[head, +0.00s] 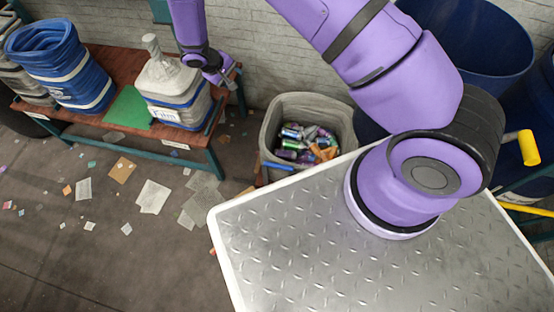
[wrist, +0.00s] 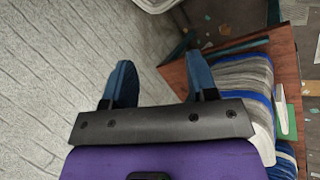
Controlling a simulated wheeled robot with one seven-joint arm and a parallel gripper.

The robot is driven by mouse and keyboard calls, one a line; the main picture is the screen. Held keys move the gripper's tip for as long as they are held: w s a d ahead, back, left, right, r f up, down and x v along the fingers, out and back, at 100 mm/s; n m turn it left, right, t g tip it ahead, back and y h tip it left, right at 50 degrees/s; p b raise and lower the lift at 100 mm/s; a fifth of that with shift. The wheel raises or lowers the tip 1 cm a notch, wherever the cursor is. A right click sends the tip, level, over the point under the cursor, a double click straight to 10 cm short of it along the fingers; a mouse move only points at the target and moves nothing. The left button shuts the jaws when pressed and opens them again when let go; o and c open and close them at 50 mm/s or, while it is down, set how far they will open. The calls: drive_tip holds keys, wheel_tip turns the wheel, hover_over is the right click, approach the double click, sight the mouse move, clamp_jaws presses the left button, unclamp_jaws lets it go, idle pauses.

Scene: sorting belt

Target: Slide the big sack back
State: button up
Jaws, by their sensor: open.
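A bulky grey-white sack (head: 178,88) with blue stripes, a tied neck and a "Film" label stands upright at the right end of a wooden bench (head: 122,68). My gripper (head: 228,84) is just right of this sack, near the bench's end. In the wrist view my gripper (wrist: 160,82) has its two blue fingers spread apart with nothing between them. The striped sack (wrist: 245,75) lies to the right of the fingers there, partly hidden by my gripper's body. I cannot tell whether my gripper touches it.
A green mat (head: 127,108) lies on the bench left of the sack. A blue open sack (head: 62,65) stands further left. A grey bin (head: 348,112) of cans stands right of the bench, by the brick wall (head: 262,50). Paper scraps litter the floor.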

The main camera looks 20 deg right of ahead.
drive_tip(key=s+a+f+n+h, duration=0.1)
drive_tip(key=s+f, duration=0.2)
drive_tip(key=f, duration=0.7)
drive_tip(key=s+f+n, duration=0.1)
drive_tip(key=s+f, duration=0.2)
drive_tip(key=f, duration=0.8)
drive_tip(key=n+t, duration=0.1)
drive_tip(key=n, duration=0.2)
approach(277, 166)
drive_tip(key=shift+h, duration=0.4)
drive_tip(key=x, duration=0.9)
drive_tip(key=shift+f, duration=0.5)
clamp_jaws()
